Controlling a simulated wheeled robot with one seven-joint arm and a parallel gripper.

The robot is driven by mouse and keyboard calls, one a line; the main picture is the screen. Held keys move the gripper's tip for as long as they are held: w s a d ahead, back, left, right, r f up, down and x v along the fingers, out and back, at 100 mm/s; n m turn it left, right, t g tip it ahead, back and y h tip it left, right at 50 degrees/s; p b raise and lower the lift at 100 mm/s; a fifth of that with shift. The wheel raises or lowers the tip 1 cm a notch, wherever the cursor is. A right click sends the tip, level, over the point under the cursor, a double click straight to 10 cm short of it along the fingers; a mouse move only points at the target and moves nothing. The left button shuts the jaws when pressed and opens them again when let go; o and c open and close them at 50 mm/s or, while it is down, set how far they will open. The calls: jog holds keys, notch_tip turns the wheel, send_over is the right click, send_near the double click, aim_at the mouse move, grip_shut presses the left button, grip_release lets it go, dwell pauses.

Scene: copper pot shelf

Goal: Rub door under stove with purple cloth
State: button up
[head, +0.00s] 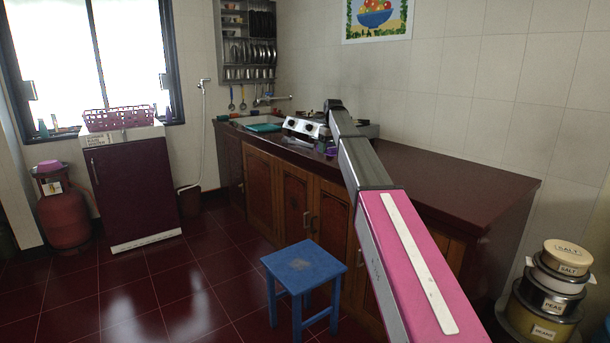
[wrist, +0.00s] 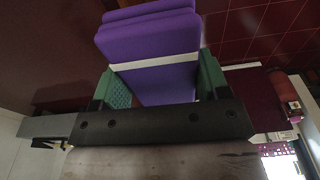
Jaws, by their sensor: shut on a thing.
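The purple cloth (wrist: 155,50) is a folded stack with a white band, seen in the wrist view. My gripper (wrist: 158,85) is shut on it, with a green finger pad on each side. In the head view my arm reaches over the counter toward the stove (head: 303,127), and the gripper itself is hidden behind the arm. A small purple patch (head: 331,151) shows there beside the stove. Wooden doors (head: 294,203) line the counter front below the stove and look shut. The cloth appears apart from the doors.
A dark red countertop (head: 455,175) runs along the wall. A blue stool (head: 303,266) stands in front of the doors. Stacked tins (head: 548,290) are at the right. A red gas cylinder (head: 66,214) and a maroon cabinet (head: 133,188) stand at the left. The floor between is clear.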

jog(key=s+d+f+m, duration=0.2)
jog(key=s+f, duration=0.3)
jog(key=s, duration=0.7)
jog(key=s+d+f+m, duration=0.2)
jog(key=s+f, duration=0.3)
jog(key=s, duration=0.8)
jog(key=s+d+f+m, duration=0.2)
jog(key=s+d+f, duration=0.2)
jog(key=s, duration=0.8)
jog(key=shift+s+d+f+m+h, duration=0.25)
jog(key=shift+f+m+h, duration=0.15)
jog(key=shift+f, duration=0.35)
